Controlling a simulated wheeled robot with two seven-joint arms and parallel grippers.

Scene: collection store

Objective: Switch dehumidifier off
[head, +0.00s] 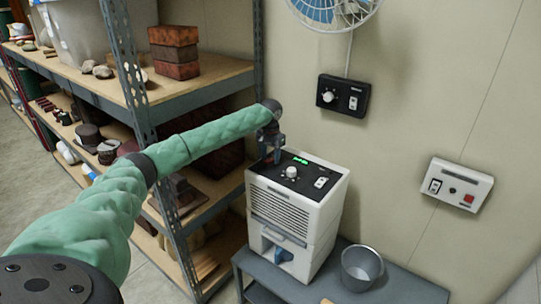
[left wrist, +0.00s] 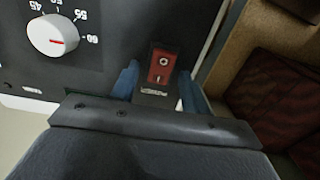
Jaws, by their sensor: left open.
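The dehumidifier (head: 325,215) is a white box with a vented front and a black top panel (head: 304,178). The panel has a white dial (head: 291,172), a lit green display (head: 300,160) and a white rocker (head: 320,182). In the left wrist view, the dial (left wrist: 53,37) is at left and a red rocker switch (left wrist: 162,65) marked O and I is ahead of the fingers. My left gripper (head: 270,157) is over the panel's left end, hiding that switch in the head view. Its blue fingers (left wrist: 156,88) are open, one each side of the switch's near end; contact cannot be told.
The dehumidifier stands on a grey bench (head: 400,293) beside a metal bucket (head: 361,267). A loaded shelf rack (head: 200,90) is close on the left. A black control box (head: 343,96), a white box with a red button (head: 457,187) and a fan (head: 333,10) are on the wall.

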